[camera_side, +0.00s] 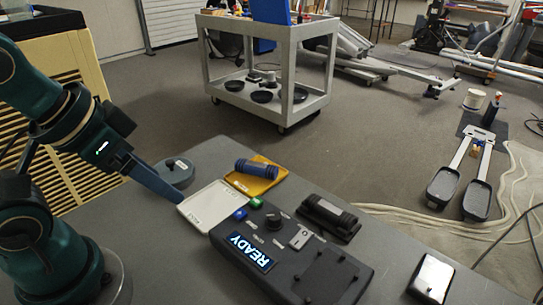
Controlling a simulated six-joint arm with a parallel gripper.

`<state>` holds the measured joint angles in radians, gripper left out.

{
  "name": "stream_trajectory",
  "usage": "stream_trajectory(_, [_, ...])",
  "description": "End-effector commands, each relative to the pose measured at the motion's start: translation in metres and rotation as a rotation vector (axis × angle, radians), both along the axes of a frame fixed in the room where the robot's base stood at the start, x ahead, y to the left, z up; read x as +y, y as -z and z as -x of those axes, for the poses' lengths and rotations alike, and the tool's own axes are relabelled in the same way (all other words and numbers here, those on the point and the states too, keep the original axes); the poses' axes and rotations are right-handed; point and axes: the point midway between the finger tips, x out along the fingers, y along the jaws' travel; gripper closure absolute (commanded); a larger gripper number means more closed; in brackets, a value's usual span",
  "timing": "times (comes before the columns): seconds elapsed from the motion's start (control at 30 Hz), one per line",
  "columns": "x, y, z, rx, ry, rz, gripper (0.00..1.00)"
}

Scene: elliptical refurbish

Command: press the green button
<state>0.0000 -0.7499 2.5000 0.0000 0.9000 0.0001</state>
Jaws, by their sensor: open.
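The green button (256,202) sits on the upper left end of a dark control console (235,248), beside a blue button (240,214). The console has a lit display (250,252) reading READY, upside down in this view, and a black knob (273,220). My gripper (178,196) is open, with its blue fingers pointing down to the right. Its tips are left of the green button, near the left edge of a white tray-like panel (207,206). The gripper appears apart from the button. I cannot tell its exact height above the table.
A round grey puck-like part (175,172) lies close behind the gripper. A yellow tray (242,183) with a blue cylinder (257,169) is behind the console. A black holder (328,218) and a phone-like device (432,278) are to the right. The table front left is bare.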

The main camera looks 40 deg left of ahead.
Motion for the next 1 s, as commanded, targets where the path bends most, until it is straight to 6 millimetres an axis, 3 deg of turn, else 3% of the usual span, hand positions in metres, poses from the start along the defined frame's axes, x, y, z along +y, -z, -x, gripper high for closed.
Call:
stream_trajectory(0.03, [0.0000, 0.0000, 0.0000, 0.000, 0.000, 0.000, 0.41])
stream_trajectory(0.1, [0.0000, 0.0000, 0.0000, 0.000, 0.000, 0.000, 0.68])
stream_trajectory(0.2, [0.0000, 0.0000, 0.0000, 0.000, 0.000, 0.000, 1.00])
stream_trajectory(1.0, [0.0000, 0.0000, 0.0000, 0.000, 0.000, 0.000, 1.00])
